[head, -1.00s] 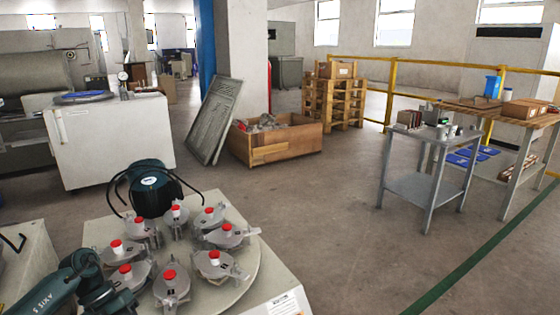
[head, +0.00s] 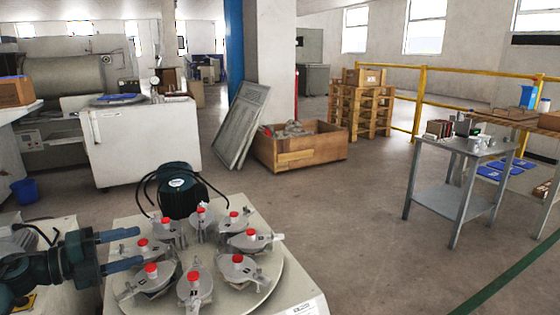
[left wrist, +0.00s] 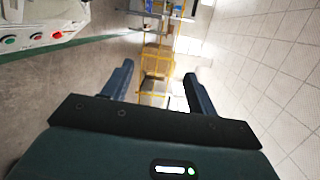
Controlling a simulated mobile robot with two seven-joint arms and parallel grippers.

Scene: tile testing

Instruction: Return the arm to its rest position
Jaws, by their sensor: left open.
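My left gripper (head: 122,250) is at the lower left of the head view, left of the tile-testing machine. Its two fingers are apart with nothing between them, and they point right toward the near-left edge of the machine's round plate. In the left wrist view the open fingers (left wrist: 158,85) frame only distant floor, yellow railing and wall. My left arm comes in from the left edge of the head view. My right gripper is not in view.
The machine's round plate (head: 262,281) carries several metal clamps with red knobs. A dark green motor (head: 180,190) stands behind them. A white cabinet (head: 140,140) is behind at left. A metal table (head: 450,188) stands at right. The middle floor is clear.

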